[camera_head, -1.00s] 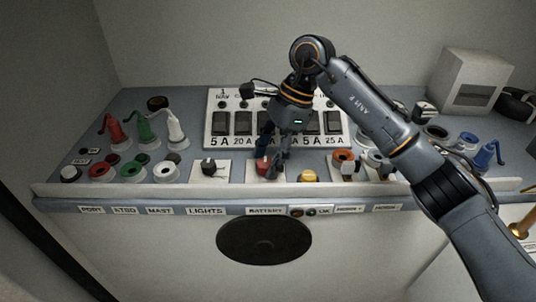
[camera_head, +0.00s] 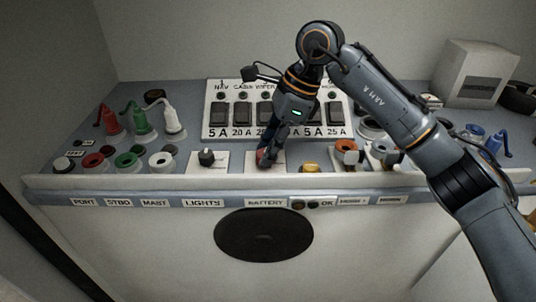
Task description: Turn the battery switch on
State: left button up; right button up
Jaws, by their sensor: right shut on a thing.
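The battery switch (camera_head: 260,156) is a red knob on a white square plate, above the BATTERY label (camera_head: 265,203) on the counter's front edge. My right gripper (camera_head: 264,161) reaches down onto it from above and is shut on the red knob. The fingers cover most of the knob, so its exact angle is hard to see. My left gripper is not in view.
A black-knobbed lights switch (camera_head: 207,157) sits left of the battery plate, and a yellow button (camera_head: 310,168) to its right. A breaker panel (camera_head: 229,116) stands behind. Plugs and sockets crowd both sides, including a green plug (camera_head: 137,118).

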jog(key=m+t+b, duration=0.1)
jog(key=m+b, duration=0.3)
jog(key=m+t+b, duration=0.2)
jog(key=m+b, duration=0.2)
jog(key=shift+s+f+h, duration=0.15)
jog(key=shift+s+h, duration=0.05)
jog(key=shift+h, duration=0.2)
jog(key=m+t+h+b, duration=0.1)
jog(key=m+b, duration=0.1)
jog(key=m, duration=0.1)
jog(key=shift+s+a+m+b, duration=0.1)
jog(key=shift+a+m+b, duration=0.05)
jog(key=shift+m+b, duration=0.25)
jog(key=shift+m+t+h+b, duration=0.45)
jog(key=shift+m+b, duration=0.45)
jog(key=shift+m, duration=0.6)
jog(key=shift+r, duration=0.2)
jog(key=o, duration=1.1)
jog(key=shift+o, duration=0.2)
